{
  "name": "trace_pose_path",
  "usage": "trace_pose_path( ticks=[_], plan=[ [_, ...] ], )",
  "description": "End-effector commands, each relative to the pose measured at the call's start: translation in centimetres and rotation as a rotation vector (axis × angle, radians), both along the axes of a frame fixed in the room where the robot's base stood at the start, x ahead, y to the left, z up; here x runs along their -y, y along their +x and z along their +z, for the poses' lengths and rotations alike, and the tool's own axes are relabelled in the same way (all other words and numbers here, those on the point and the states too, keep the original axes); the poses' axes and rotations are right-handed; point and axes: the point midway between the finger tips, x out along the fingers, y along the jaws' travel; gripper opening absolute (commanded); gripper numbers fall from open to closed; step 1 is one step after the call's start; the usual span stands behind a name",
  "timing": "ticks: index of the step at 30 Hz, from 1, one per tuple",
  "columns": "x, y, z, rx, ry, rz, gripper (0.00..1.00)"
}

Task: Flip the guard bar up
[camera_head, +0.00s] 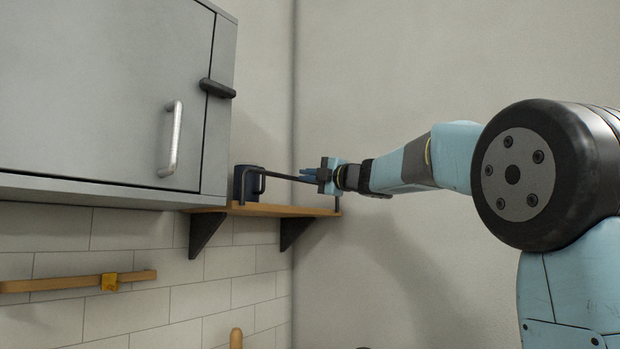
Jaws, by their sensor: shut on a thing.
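The guard bar (283,176) is a thin dark bar at the front of a small wooden shelf (285,210). It stands above the shelf board, with an upright arm near the mug at the left and its right part close to my gripper. My gripper (311,176) is at the right part of the bar, with its blue fingers shut on it. The fingers hide part of the bar there. A dark blue mug (246,184) stands on the shelf at the left, behind the bar.
A grey cabinet (95,90) with a metal handle (172,138) and a black latch (217,88) hangs left of the shelf. Black brackets (205,229) support the shelf. A wooden rail (60,283) is on the tiled wall below. The space right of the shelf is bare wall.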

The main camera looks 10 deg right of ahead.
Motion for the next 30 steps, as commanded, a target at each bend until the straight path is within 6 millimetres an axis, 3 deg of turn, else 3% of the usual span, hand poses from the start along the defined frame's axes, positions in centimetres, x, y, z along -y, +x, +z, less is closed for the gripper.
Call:
trace_pose_path(
  ticks=[7, 21, 30],
  plan=[
    [0.7, -0.8, 0.4, 0.002, 0.002, 0.004, 0.00],
    [6.9, -6.4, 2.1, 0.002, 0.001, 0.005, 0.00],
    [9.1, -8.7, 2.7, 0.001, 0.000, 0.009, 0.00]
  ],
)
